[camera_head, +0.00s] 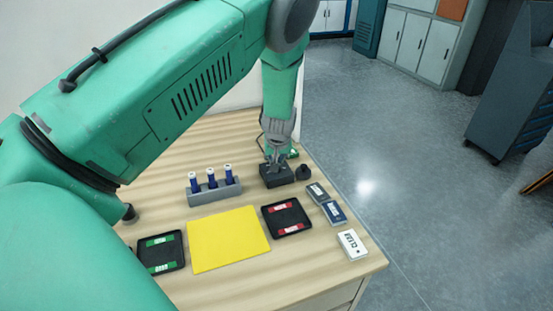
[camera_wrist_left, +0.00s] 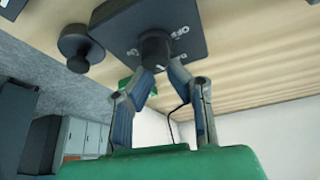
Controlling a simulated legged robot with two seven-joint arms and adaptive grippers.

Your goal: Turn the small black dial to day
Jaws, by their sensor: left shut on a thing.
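The small black dial (camera_wrist_left: 154,50) stands on a black box (camera_wrist_left: 135,18) with white lettering that reads OFF beside it. In the wrist view my left gripper (camera_wrist_left: 156,68) has its two fingertips on either side of the dial, shut on it. In the head view the black box (camera_head: 277,181) sits at the far side of the wooden table, with my left gripper (camera_head: 274,162) pointing down onto it. The dial is hidden there by the fingers. My right gripper is not in view.
A round black knob-like piece (camera_head: 303,173) stands right beside the box. A grey rack (camera_head: 214,193) with three blue-and-white bottles is left of it. A yellow mat (camera_head: 228,239), black trays with red (camera_head: 287,217) and green (camera_head: 161,252) labels, and small labelled boxes lie nearer.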

